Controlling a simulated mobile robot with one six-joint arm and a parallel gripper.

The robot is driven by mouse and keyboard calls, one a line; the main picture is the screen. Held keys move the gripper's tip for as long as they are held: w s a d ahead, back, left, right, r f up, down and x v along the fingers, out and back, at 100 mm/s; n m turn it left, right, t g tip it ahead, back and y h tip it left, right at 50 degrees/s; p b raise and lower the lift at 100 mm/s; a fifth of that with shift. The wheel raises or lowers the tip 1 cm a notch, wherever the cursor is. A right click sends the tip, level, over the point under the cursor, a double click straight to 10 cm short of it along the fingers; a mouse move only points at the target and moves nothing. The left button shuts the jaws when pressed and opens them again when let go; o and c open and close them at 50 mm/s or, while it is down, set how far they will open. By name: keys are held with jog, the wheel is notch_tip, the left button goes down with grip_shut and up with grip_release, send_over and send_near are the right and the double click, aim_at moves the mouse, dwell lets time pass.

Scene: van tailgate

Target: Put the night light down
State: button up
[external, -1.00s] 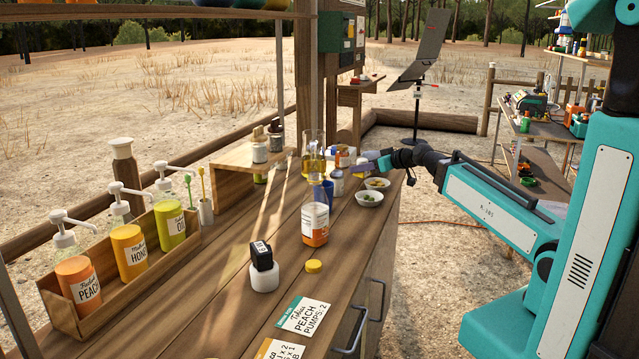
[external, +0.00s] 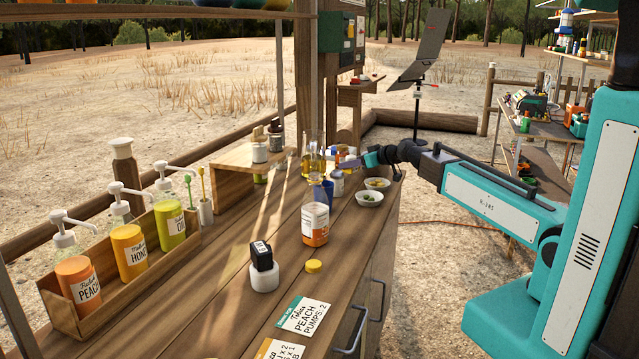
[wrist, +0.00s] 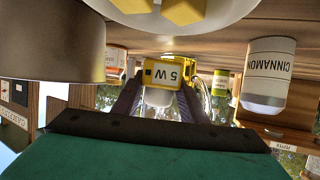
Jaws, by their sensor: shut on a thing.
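The night light (wrist: 168,73) is a small yellow-framed piece with a white "5 W" label and a pale rounded part. It shows in the middle of the wrist view, which is upside down. My gripper (wrist: 160,98) is shut on it, with a dark finger on each side. In the external view my gripper (external: 362,161) is over the far right end of the wooden counter (external: 215,300), by the jars and bowls. The night light cannot be made out clearly there. Whether it touches the counter is unclear.
Near my gripper are a white bowl with yellow cubes (wrist: 180,25), a grey cylinder (wrist: 50,42) and a cinnamon jar (wrist: 266,78). A glass of amber liquid (external: 313,160) and a blue cup (external: 322,193) stand to its left. The front-middle counter has bare wood.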

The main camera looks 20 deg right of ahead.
aim_at(348, 171)
jog(key=shift+w+a, duration=0.1)
jog(key=shift+w, duration=0.7)
jog(key=shift+f, duration=0.2)
jog(key=shift+f+p, duration=0.3)
jog(key=shift+f, duration=1.3)
jog(key=shift+f, duration=0.2)
jog(key=o, duration=1.2)
jog(key=shift+r, duration=0.2)
